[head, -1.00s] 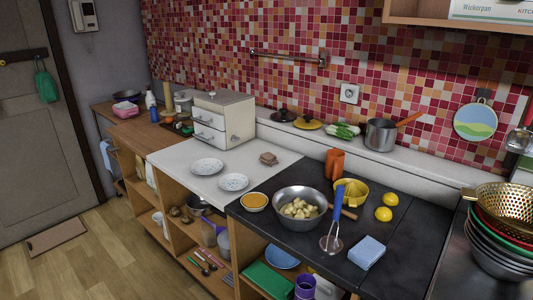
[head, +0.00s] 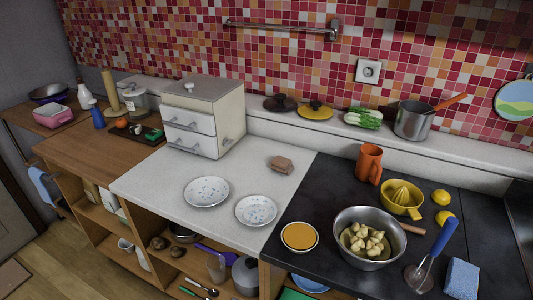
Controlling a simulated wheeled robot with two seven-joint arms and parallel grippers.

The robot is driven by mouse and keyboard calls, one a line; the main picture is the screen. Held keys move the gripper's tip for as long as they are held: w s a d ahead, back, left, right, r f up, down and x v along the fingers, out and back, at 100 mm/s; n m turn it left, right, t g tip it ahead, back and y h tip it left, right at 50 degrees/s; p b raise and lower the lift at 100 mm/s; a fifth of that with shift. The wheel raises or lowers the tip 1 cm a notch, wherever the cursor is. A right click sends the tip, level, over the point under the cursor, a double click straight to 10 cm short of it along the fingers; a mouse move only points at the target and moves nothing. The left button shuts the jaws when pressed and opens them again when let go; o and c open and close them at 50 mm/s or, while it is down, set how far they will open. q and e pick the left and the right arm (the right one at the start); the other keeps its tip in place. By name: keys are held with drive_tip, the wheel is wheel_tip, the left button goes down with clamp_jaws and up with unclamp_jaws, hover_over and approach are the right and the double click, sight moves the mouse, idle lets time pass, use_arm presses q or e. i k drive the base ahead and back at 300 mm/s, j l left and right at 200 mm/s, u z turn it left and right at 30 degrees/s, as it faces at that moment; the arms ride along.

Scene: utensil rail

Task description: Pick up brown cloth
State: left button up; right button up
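The brown cloth (head: 281,165) is a small folded square lying on the white countertop (head: 150,183), close to the back ledge. It sits behind and to the right of two speckled plates, and left of the dark counter section. Nothing covers it. Neither of my grippers shows in the head view.
The speckled plates (head: 206,191) and (head: 256,209) lie in front of the cloth. A white drawer box (head: 204,115) stands to its left. On the dark counter are an orange mug (head: 369,163), a yellow juicer (head: 402,198) and a metal bowl (head: 366,238) of potato pieces.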

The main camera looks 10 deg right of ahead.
sight(281, 164)
drive_tip(key=i+j, duration=0.2)
drive_tip(key=j, duration=0.15)
drive_tip(key=i+j+z, duration=0.15)
drive_tip(key=j, duration=0.2)
drive_tip(key=i+j, duration=0.25)
drive_tip(key=j+z, duration=0.05)
drive_tip(key=j, duration=0.05)
